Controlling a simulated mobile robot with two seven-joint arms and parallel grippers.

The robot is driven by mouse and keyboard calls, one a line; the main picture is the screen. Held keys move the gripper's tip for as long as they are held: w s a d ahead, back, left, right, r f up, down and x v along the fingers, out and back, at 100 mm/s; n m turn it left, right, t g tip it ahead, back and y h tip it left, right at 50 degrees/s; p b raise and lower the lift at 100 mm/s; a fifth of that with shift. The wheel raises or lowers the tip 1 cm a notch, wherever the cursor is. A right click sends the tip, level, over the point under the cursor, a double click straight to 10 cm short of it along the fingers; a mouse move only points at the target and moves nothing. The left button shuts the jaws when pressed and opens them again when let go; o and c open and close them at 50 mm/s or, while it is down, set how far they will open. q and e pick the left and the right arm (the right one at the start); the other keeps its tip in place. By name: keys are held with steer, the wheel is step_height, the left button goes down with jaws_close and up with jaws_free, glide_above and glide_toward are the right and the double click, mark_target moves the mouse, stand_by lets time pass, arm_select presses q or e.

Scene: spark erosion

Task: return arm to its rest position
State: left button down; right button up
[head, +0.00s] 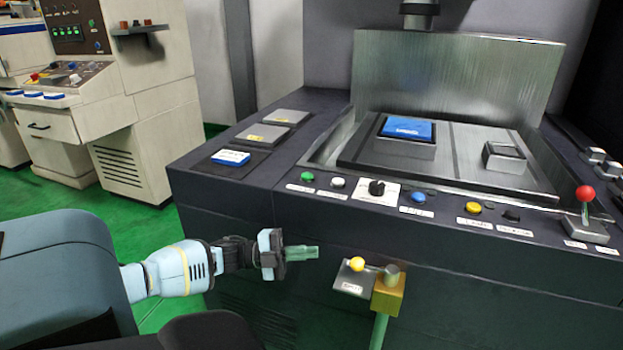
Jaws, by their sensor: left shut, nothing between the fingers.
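My left arm comes in from the left in the head view, and its gripper (303,253) is shut and empty. It is held in front of the dark front face of the spark erosion machine (230,205), below the button row. The fingertips point right, toward a small plate with a yellow knob (357,264), with a visible gap between them. My right gripper is not in view.
The machine's front edge carries a green button (307,176), a black dial (377,188) and a red-knobbed lever (586,194). A blue-topped block (407,128) sits in its tank. A brass-coloured block on a green post (388,292) stands right of the gripper. Green floor (120,225) is open at left.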

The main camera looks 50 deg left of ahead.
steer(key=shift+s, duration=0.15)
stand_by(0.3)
